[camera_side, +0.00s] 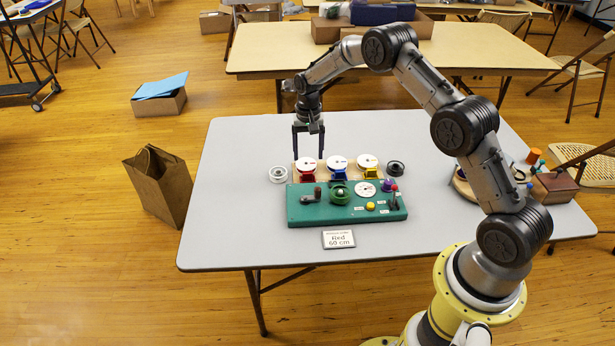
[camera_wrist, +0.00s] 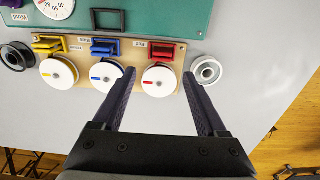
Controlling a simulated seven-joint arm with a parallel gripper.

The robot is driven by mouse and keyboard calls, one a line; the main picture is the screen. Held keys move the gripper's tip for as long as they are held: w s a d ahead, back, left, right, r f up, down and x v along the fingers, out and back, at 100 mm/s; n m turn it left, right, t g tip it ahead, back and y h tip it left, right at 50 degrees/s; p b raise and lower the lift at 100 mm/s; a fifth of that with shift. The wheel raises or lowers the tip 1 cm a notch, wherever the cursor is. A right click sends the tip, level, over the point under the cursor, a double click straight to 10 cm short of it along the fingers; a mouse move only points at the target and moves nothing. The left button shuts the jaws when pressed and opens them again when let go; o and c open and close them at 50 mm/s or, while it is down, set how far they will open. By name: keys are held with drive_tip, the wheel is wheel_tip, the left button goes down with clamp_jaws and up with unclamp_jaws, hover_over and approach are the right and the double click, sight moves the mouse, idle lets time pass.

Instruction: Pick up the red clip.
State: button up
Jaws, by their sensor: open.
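The red clip (camera_side: 308,177) sits on a wooden strip at the back of the green board, in front of a white spool with a red mark (camera_side: 306,163). In the wrist view, the red clip (camera_wrist: 162,51) lies just beyond that spool (camera_wrist: 159,80). My gripper (camera_side: 308,152) is open and empty, pointing down near the red-marked spool. In the wrist view, the fingers of my gripper (camera_wrist: 159,74) appear to either side of the spool, with the clip beyond the tips. Whether the fingers touch anything cannot be told.
A blue clip (camera_side: 337,174) and yellow clip (camera_side: 369,172) sit alongside, with white spools. A grey ring (camera_side: 278,174) and black ring (camera_side: 396,168) flank the strip. The green board (camera_side: 310,214) carries a crank and knobs. A card (camera_side: 338,239) reads "Red 60 cm". The table's left side is clear.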

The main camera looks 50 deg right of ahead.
sight(308, 172)
drive_tip(key=shift+s+a+f, duration=0.1)
drive_tip(key=shift+a+f, duration=0.1)
drive_tip(key=shift+f, duration=1.5)
drive_tip(key=shift+a+f, duration=0.15)
drive_tip(key=shift+f, duration=1.55)
drive_tip(key=shift+c, duration=0.2)
clamp_jaws()
